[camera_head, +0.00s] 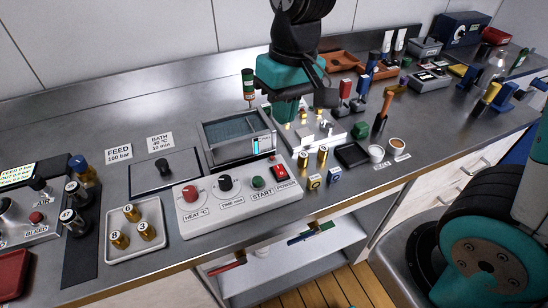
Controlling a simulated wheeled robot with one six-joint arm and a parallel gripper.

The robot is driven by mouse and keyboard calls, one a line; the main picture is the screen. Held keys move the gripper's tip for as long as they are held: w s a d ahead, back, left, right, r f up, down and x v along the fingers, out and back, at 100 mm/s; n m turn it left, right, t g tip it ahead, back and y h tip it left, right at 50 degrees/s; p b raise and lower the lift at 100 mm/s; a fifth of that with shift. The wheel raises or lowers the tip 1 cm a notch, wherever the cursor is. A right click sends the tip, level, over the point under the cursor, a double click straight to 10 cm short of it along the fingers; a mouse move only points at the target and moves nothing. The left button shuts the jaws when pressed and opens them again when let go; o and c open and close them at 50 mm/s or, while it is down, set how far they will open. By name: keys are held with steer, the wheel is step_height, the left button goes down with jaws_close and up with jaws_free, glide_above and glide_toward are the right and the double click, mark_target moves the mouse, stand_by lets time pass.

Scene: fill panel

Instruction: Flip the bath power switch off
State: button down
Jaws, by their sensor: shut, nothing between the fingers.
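The bath control box (240,207) is a light grey panel in the middle of the counter. Its red power switch (280,173) is at the right end, beside the word POWER; its lever position is too small to tell. A green START button (258,183), a black time knob (225,183) and a red heat knob (190,194) sit to its left. My gripper (288,116) is shut and empty, pointing down behind the box, above and beyond the switch and apart from it. Its fingertips are hard to make out against the fittings behind.
The open water bath (237,136) stands behind the box, near my gripper. Brass fittings stand on a white tray (116,250) at left and on the counter right of the box. A black tray (352,155) and two small cups lie further right.

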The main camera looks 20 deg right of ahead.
steer(key=m+h, duration=0.1)
steer(key=m, duration=0.1)
glide_above(277, 166)
step_height(277, 166, down, 4)
steer(key=shift+b, duration=0.3)
steer(key=shift+f, duration=0.1)
step_height(277, 166, down, 14)
steer(key=shift+p, duration=1.1)
